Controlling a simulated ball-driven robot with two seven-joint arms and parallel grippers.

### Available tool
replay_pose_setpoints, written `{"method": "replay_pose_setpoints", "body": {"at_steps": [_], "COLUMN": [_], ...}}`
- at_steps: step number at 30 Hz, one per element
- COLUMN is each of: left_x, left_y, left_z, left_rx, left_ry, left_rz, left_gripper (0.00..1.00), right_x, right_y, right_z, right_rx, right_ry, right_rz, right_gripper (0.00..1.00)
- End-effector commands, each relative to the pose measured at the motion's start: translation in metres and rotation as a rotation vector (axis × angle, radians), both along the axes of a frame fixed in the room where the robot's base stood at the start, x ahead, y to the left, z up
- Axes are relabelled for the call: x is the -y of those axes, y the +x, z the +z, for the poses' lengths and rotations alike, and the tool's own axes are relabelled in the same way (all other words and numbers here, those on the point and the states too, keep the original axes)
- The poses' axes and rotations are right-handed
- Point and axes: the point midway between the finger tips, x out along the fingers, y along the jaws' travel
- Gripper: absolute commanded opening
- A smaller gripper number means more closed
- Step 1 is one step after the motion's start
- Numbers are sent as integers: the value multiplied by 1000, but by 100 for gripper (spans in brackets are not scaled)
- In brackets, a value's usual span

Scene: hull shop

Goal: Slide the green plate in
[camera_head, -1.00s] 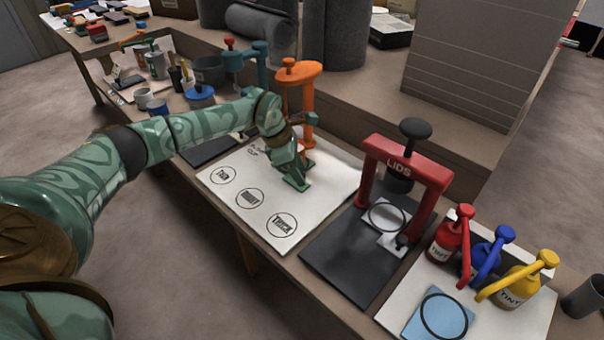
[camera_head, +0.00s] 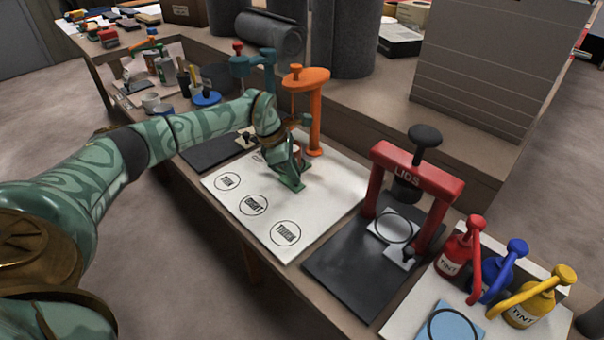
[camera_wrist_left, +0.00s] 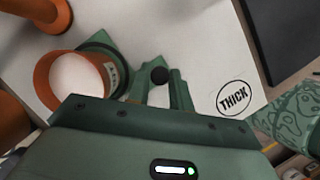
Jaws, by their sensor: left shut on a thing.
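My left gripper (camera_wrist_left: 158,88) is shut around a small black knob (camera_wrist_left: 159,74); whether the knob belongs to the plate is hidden. In the head view my left gripper (camera_head: 291,180) is low over the white board (camera_head: 328,200), in front of the orange press (camera_head: 306,80), and covers most of the plate. My right gripper is not in view.
A red LIDS press (camera_head: 415,172) stands to the right on a dark base (camera_head: 350,275). Red, blue and yellow tint bottles (camera_head: 520,306) stand at the lower right. A teal press (camera_head: 255,66) is behind left. The board's front part, with printed circles, is clear.

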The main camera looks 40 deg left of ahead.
Motion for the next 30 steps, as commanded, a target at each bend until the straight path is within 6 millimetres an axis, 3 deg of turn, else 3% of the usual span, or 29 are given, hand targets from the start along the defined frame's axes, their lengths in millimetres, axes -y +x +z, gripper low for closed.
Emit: {"method": "replay_pose_setpoints", "body": {"at_steps": [6,7,9,20,25,30], "left_x": [-6,-6,-6,-5,-12,-26], "left_y": [0,1,1,-1,-6,-19], "left_z": [1,1,1,6,32,80], "left_rx": [6,6,6,5,10,14], "left_ry": [13,13,13,9,10,11], "left_rz": [5,5,5,3,4,5], "left_gripper": [0,24,42,42,42,42], "right_x": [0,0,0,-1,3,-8], "right_y": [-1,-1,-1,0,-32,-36], "right_z": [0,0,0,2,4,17], "right_rx": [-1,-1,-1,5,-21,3], "right_ry": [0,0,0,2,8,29], "right_rz": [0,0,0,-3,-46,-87], "right_gripper": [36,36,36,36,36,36]}}
